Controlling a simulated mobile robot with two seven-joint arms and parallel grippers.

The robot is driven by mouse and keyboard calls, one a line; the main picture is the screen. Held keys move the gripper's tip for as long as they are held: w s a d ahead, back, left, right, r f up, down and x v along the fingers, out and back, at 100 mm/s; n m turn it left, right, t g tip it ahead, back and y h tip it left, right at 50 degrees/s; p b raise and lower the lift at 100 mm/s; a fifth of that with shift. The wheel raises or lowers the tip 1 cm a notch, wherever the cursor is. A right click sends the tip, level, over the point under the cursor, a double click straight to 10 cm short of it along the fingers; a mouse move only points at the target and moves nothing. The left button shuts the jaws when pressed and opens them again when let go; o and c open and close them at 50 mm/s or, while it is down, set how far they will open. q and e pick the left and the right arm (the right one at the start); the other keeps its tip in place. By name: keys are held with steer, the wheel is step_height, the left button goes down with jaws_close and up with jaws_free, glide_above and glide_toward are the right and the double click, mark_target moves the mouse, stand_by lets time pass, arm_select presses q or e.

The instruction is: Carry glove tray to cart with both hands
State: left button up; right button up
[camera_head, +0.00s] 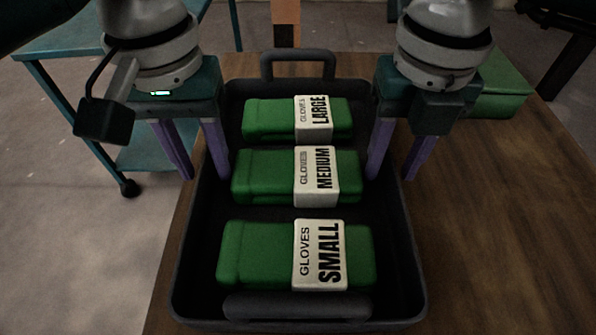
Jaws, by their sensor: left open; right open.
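The dark glove tray (396,285) sits on a brown wooden table. It holds three green glove packs labelled LARGE (270,119), MEDIUM (262,175) and SMALL (256,254), far to near. It has a raised handle (298,56) at the far end and another (297,306) at the near end. My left gripper (205,178) is open at the tray's left wall, fingers pointing down on either side of it. My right gripper (390,178) is open at the right wall, fingers pointing down. Whether the fingers touch the walls I cannot tell. The teal cart (60,42) stands at the upper left.
The wooden table (500,230) is clear to the right of the tray. A green box (500,92) stands on it behind my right gripper. Grey floor lies to the left, between table and cart. The cart has a lower shelf and a dark caster (130,188).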

arm_select(q)
steer(key=shift+f, duration=0.4)
arm_select(e)
steer(key=shift+f, duration=0.4)
arm_select(q)
jaws_close()
arm_select(e)
jaws_close()
stand_by(0.6)
